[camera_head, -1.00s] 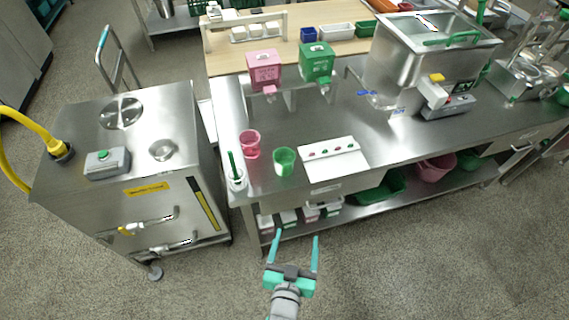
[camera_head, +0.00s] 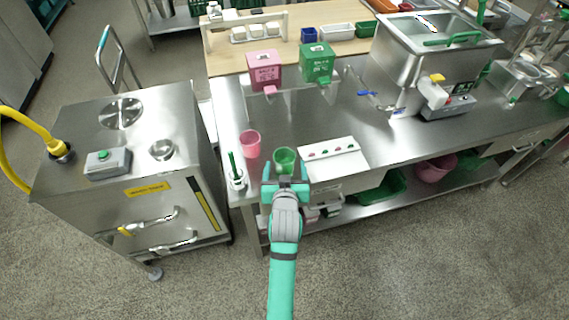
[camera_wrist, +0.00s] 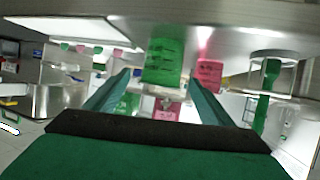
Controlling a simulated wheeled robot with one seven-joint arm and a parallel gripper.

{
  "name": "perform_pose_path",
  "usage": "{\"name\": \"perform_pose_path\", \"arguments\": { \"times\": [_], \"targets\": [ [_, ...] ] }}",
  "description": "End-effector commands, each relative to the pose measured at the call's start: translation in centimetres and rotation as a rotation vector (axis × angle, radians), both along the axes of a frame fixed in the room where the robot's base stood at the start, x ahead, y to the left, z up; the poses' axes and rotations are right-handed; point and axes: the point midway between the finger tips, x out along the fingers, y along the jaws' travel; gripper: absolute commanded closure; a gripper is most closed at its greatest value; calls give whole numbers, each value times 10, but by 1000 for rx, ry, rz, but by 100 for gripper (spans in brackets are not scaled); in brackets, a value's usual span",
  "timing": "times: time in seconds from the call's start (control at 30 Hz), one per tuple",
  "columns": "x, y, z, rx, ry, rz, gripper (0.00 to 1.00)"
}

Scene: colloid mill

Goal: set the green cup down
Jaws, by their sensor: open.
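The green cup (camera_head: 285,157) stands upright on the steel table (camera_head: 215,112) near its front edge. It also shows in the wrist view (camera_wrist: 163,62), which is upside down. My gripper (camera_head: 285,172) is open at the table edge, just in front of the cup. In the wrist view the cup appears in the gap between my fingers (camera_wrist: 155,95); I cannot tell how far the fingertips reach along it. Nothing is held. The cup's lower part is partly hidden by my gripper in the head view.
A pink cup (camera_head: 250,143) stands left of the green one. A holder with a green-handled brush (camera_head: 235,178) is at the table's left corner. A white board (camera_head: 334,158) lies right of the cup. Pink (camera_head: 265,70) and green (camera_head: 317,64) dispensers stand behind.

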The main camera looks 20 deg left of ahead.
Motion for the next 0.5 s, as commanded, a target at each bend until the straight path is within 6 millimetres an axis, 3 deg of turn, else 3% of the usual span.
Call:
{"name": "perform_pose_path", "arguments": {
  "times": [0.1, 0.5],
  "targets": [
    [17, 5, -7, -1, -1, 0, 24],
    [46, 17, -21, -1, 0, -1, 24]
  ]
}}
